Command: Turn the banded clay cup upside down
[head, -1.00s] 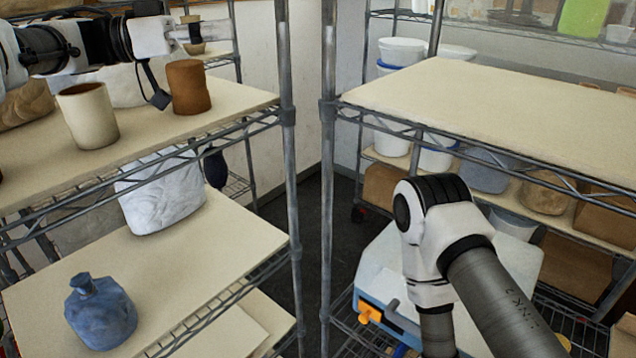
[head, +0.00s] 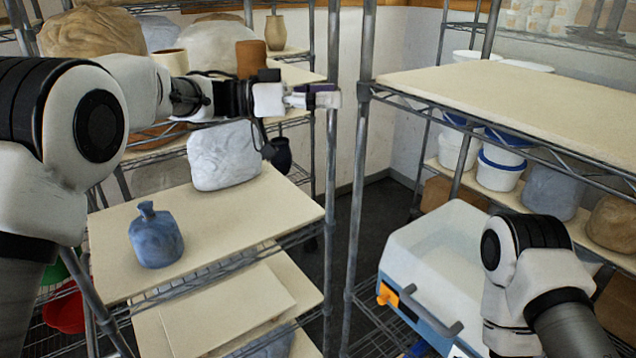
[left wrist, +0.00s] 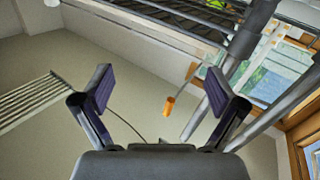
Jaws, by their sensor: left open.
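On the upper left shelf a cream cup (head: 172,62) with a brown inside and a plain brown cup (head: 251,58) stand upright, both partly hidden by my left arm. I cannot make out bands on either, so I cannot tell which is the banded clay cup. My left gripper (head: 322,97) is to the right of the brown cup, close in the picture to the shelf's corner post. In the left wrist view its fingers (left wrist: 165,88) are wide apart with nothing between them. My right arm's links show at the lower right; its gripper is out of view.
A blue bottle (head: 157,238) and a wrapped white lump (head: 224,155) stand on the lower left shelf. A metal post (head: 331,170) edges that rack. The right rack's top board (head: 500,100) is bare. A tan vase (head: 275,32) stands farther back.

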